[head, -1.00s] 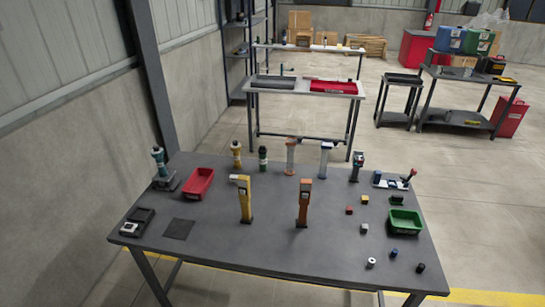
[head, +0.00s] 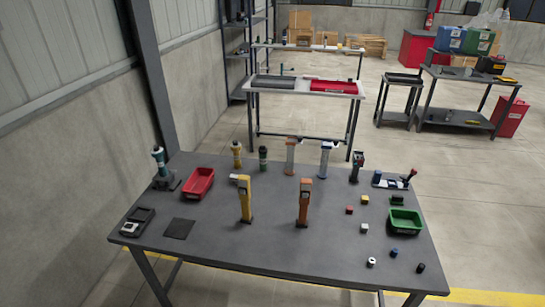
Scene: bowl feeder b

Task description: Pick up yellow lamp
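Two yellowish upright things could be the yellow lamp. One is a tall yellow lamp-like thing (head: 245,200) standing upright left of the middle of the dark table (head: 290,235), with a pale part at its upper left. The other is a shorter dark-yellow thing (head: 237,155) upright near the table's back edge. A similar orange one (head: 304,203) stands right of the tall yellow one. Neither of my grippers is in the head view, and nothing touches these things.
Several upright tools line the back edge. A red bin (head: 198,183) and a black tray (head: 138,222) are at left. A green bin (head: 405,221) and several small blocks are at right. The table's front middle is clear. A wall (head: 60,190) is at left.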

